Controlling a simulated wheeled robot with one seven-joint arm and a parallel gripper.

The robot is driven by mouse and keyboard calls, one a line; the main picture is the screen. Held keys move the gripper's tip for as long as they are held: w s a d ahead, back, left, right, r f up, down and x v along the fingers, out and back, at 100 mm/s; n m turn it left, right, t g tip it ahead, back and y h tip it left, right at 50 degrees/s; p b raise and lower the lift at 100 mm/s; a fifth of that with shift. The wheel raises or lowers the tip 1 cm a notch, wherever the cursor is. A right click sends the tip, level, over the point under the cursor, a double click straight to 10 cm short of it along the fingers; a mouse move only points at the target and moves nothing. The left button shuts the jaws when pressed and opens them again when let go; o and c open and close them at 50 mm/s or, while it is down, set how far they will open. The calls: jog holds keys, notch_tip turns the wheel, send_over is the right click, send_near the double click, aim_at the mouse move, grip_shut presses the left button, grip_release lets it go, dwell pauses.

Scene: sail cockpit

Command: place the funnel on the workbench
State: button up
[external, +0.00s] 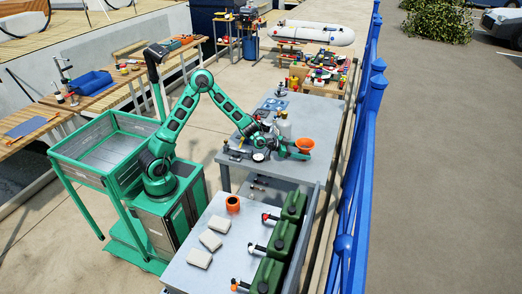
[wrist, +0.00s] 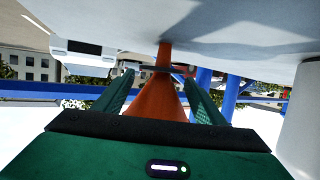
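The orange funnel (external: 305,144) is at the right side of the grey workbench (external: 318,116) in the external view, with its wide mouth up. My gripper (external: 291,149) reaches it from the left, low over the bench. In the wrist view the picture is upside down, with the grey bench top at the upper edge.
A white bottle (external: 284,128) and other small items stand on the bench behind my gripper. A nearer table (external: 215,268) holds green jerrycans (external: 285,236), an orange cup (external: 233,204) and pale blocks (external: 210,240). A blue fence (external: 362,140) runs along the right.

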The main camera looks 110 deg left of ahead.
jog(key=shift+s+d+r, duration=0.2)
jog(key=shift+s+r, duration=0.1)
jog(key=shift+s, duration=0.05)
jog(key=v, duration=1.1)
